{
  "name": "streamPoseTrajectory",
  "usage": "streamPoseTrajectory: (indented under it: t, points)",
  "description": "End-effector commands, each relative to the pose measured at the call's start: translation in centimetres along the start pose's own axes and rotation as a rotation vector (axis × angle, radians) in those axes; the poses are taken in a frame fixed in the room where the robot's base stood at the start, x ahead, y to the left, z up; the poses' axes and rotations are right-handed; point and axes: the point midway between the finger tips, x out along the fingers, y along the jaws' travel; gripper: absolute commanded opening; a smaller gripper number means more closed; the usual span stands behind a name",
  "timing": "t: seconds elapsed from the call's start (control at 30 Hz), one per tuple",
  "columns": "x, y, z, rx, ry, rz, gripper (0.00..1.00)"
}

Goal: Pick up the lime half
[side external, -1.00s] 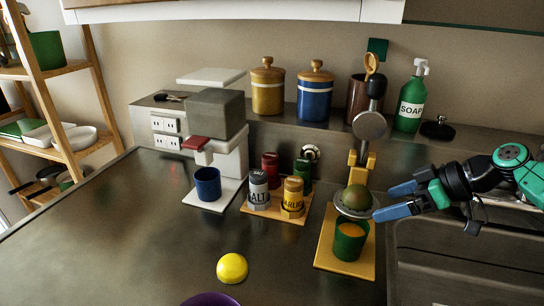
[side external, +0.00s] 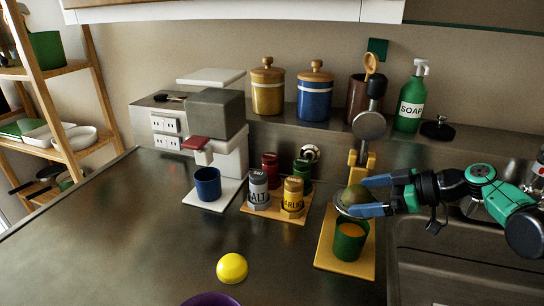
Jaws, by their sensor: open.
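The lime half (side external: 353,195) is a dull green dome. It sits in the cup-shaped holder of a yellow juicer stand (side external: 331,258), above a green cup (side external: 350,241) with orange contents. My gripper (side external: 357,195) comes in from the right with its two blue fingers apart. One finger lies at the far side of the lime half and the other at the near side, over the holder's rim. The fingers hide part of the lime half, and I cannot tell whether they touch it.
A metal disc on a handle (side external: 369,126) stands above and behind the lime half. Spice jars (side external: 292,196) on a wooden board are to the left. A yellow dome (side external: 232,268) lies on the open counter. A sink (side external: 460,262) is at the right.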

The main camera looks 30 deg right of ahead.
Motion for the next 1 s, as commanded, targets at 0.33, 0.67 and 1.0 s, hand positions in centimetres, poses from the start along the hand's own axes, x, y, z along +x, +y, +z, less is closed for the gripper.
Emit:
streamPoseTrajectory:
  t: [0.33,0.67,1.0]
  points:
    - [0.04,-0.01,0.0,0.0,0.0,0.0,0.69]
    - [0.03,0.0,0.0,0.0,0.0,0.0,0.14]
    - [-0.36,0.03,-0.74,0.0,0.0,0.0,0.14]
